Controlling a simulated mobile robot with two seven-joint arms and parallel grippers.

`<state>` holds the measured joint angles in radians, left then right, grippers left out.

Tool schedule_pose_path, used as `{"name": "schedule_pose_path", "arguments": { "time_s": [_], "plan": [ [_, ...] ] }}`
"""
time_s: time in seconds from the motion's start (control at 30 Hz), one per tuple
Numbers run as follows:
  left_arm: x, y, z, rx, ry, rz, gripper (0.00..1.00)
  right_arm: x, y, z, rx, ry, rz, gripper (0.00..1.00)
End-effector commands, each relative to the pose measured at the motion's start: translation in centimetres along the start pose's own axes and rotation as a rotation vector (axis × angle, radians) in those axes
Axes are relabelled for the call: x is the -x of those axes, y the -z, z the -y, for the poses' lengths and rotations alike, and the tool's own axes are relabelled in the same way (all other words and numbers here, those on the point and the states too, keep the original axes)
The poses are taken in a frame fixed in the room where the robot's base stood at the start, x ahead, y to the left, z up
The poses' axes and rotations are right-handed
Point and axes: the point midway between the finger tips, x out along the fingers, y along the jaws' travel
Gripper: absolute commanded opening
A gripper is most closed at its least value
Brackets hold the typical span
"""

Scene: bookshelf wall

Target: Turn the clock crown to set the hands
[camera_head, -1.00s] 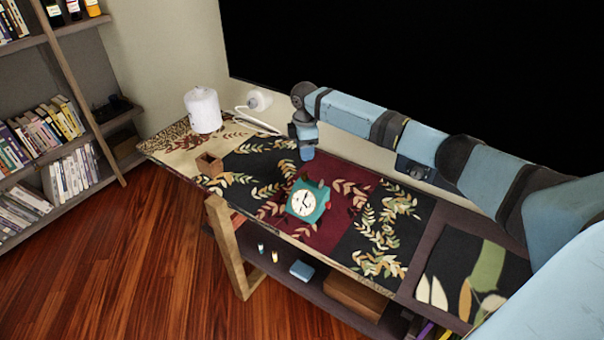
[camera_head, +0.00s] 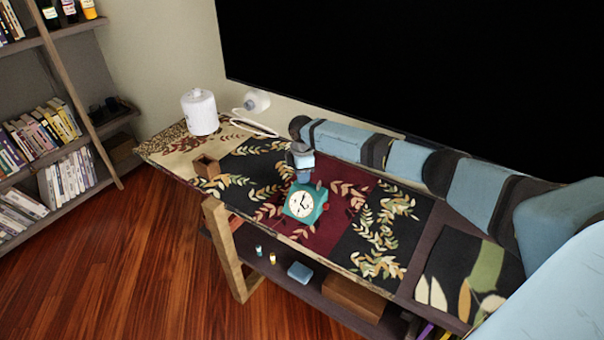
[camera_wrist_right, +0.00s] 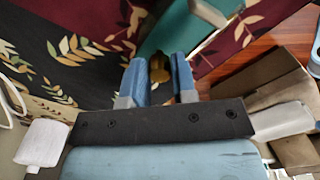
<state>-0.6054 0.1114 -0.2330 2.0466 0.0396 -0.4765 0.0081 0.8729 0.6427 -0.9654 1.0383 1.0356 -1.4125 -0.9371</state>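The teal clock (camera_head: 306,202) with a white face stands on the dark red part of the patterned cloth, its face towards my head camera. In the right wrist view part of its teal body (camera_wrist_right: 188,34) shows at the top. A brass-coloured crown (camera_wrist_right: 159,70) shows between the two blue fingers of my right gripper (camera_wrist_right: 158,68), with gaps beside it. The fingers are apart. In the head view my right gripper (camera_head: 303,176) is just behind the clock, its tips partly hidden by it. My left gripper is not in view.
A white canister (camera_head: 200,113) and a small wooden box (camera_head: 207,167) stand on the left part of the long table. A large black screen (camera_head: 420,80) is on the wall behind. Bookshelves (camera_head: 50,130) stand at the left. The cloth right of the clock is clear.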

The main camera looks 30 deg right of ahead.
Motion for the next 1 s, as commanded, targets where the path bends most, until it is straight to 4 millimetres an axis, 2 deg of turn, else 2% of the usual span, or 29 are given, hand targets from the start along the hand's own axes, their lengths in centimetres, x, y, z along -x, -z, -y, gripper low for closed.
{"name": "schedule_pose_path", "arguments": {
  "time_s": [0.03, 0.1, 0.37, 0.57, 1.0],
  "plan": [
    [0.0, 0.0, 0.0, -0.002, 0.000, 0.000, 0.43, 0.0, 0.0, 0.0, 0.000, 0.000, 0.000, 0.14],
    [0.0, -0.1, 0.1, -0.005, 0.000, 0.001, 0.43, 0.0, 0.0, 0.0, 0.000, 0.000, 0.000, 0.00],
    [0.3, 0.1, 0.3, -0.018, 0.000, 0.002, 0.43, 0.1, 0.0, 0.0, -0.016, 0.001, 0.000, 0.00],
    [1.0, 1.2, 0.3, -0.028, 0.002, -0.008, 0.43, 0.4, 0.0, 0.0, -0.095, 0.001, -0.001, 0.00],
    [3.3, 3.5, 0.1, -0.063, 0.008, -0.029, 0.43, 0.5, 0.1, 0.1, -0.470, 0.003, -0.001, 0.00]
  ]
}}
